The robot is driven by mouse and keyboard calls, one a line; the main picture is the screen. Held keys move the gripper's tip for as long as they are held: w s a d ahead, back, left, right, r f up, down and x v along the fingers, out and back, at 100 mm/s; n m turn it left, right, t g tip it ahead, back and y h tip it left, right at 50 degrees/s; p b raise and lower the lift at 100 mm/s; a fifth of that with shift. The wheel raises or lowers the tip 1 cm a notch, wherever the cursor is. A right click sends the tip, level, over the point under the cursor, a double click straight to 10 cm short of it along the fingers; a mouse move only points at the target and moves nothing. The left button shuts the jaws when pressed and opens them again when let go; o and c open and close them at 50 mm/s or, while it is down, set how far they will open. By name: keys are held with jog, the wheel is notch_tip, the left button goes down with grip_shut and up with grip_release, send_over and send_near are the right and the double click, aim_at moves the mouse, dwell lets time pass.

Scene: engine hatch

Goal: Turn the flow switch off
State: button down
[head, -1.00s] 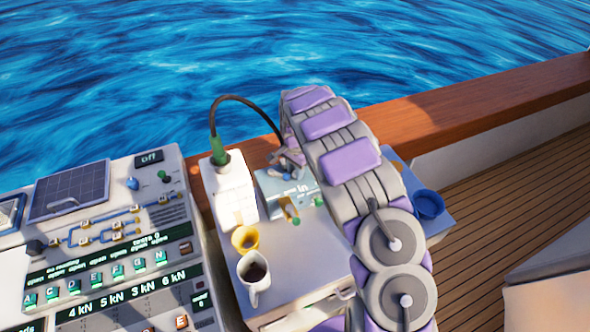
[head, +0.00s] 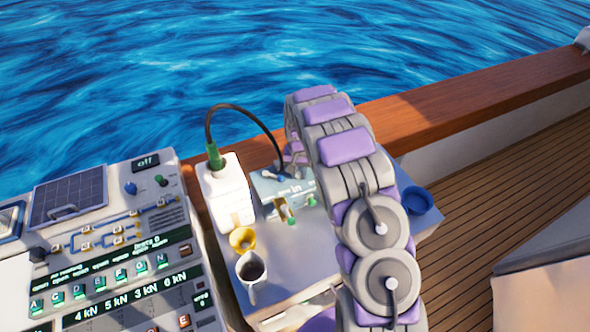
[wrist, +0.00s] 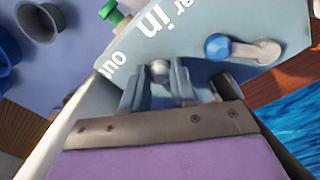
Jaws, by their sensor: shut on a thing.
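A light blue box (head: 268,190) with white lettering, including "in", stands on the small white table in the head view. In the wrist view the box face (wrist: 190,40) shows "er in" and part of "out". My gripper (wrist: 160,80) is at the box's edge, its jaws shut on a small grey round-ended knob (wrist: 160,69). A blue ball-ended lever (wrist: 217,47) sits on the box face to the right, apart from the jaws. No label naming the flow switch is readable. In the head view my arm mostly hides the gripper.
A white canister (head: 226,195) with a green cap and black hose stands left of the box. A yellow cup (head: 243,239), a white mug (head: 251,272) and a blue cup (head: 417,200) are on the table (head: 335,262). A control panel (head: 110,250) is at left, a wooden rail (head: 480,92) behind.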

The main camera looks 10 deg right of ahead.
jog(key=shift+w+d+r+n, duration=0.1)
jog(key=shift+d+n, duration=0.3)
jog(key=shift+n, duration=0.3)
jog(key=c, duration=1.2)
grip_release()
jog(key=shift+d, duration=0.1)
jog(key=shift+o, duration=0.2)
notch_tip(320, 180, up, 17)
jog(key=p, duration=0.1)
jog(key=shift+p, duration=0.4)
jog(key=shift+r, duration=0.1)
